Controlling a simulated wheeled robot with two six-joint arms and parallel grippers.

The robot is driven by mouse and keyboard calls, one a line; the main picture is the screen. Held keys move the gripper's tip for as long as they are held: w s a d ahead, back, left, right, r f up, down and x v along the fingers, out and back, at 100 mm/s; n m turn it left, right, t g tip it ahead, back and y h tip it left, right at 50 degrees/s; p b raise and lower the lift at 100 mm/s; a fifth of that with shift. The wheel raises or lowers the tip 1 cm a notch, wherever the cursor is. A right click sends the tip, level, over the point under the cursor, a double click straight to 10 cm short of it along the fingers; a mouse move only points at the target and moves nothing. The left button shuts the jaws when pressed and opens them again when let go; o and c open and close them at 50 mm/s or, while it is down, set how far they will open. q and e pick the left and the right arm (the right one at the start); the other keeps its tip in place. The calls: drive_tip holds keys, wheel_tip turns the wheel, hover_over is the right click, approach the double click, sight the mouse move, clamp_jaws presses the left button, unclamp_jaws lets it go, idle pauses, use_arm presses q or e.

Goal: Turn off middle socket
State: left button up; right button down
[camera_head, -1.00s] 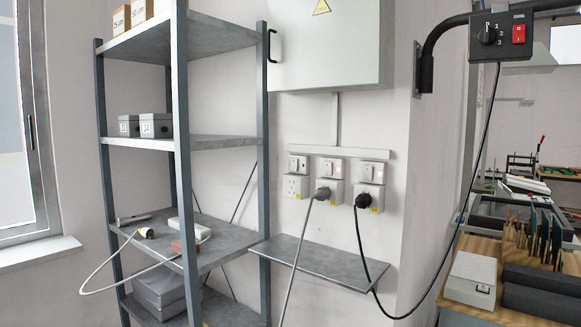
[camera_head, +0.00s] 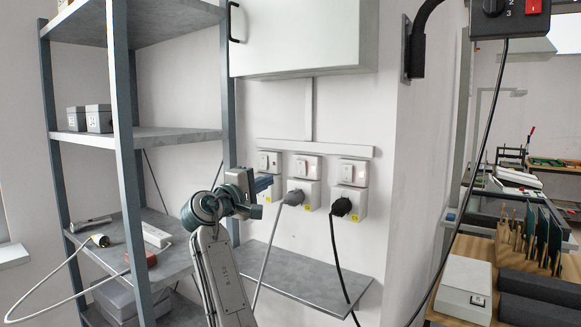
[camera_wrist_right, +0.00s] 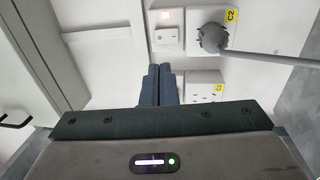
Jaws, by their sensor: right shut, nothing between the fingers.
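The middle socket's switch (camera_head: 307,168) is a white plate on the wall with a faint pink glow. A grey plug (camera_head: 293,197) with a grey cable sits in the outlet below it. In the right wrist view the middle switch (camera_wrist_right: 166,36) shows beside the grey plug (camera_wrist_right: 211,38) and its yellow C2 label. My right gripper (camera_head: 265,184) is shut and empty, in front of the left socket. Its blue fingers (camera_wrist_right: 159,82) hide the left switch in the wrist view; their gap to the wall is unclear. My left gripper is out of view.
The left outlet, labelled C1 (camera_wrist_right: 205,88), has no plug. The right socket holds a black plug (camera_head: 341,206). A grey wall shelf (camera_head: 305,277) lies below, and a white cabinet (camera_head: 305,38) hangs above. A metal rack (camera_head: 126,170) stands to the left.

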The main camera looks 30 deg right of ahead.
drive_tip(key=p, duration=0.5)
approach(302, 163)
drive_tip(key=x, duration=0.5)
drive_tip(key=shift+d, duration=0.3)
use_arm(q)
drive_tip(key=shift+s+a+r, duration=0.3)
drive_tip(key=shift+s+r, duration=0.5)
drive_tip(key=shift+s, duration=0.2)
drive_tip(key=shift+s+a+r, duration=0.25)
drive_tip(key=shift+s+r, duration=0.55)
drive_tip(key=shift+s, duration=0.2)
use_arm(e)
drive_tip(key=shift+w+d, duration=0.3)
drive_tip(key=shift+d, duration=0.3)
drive_tip(key=shift+d+r, duration=0.1)
drive_tip(key=shift+r, duration=0.05)
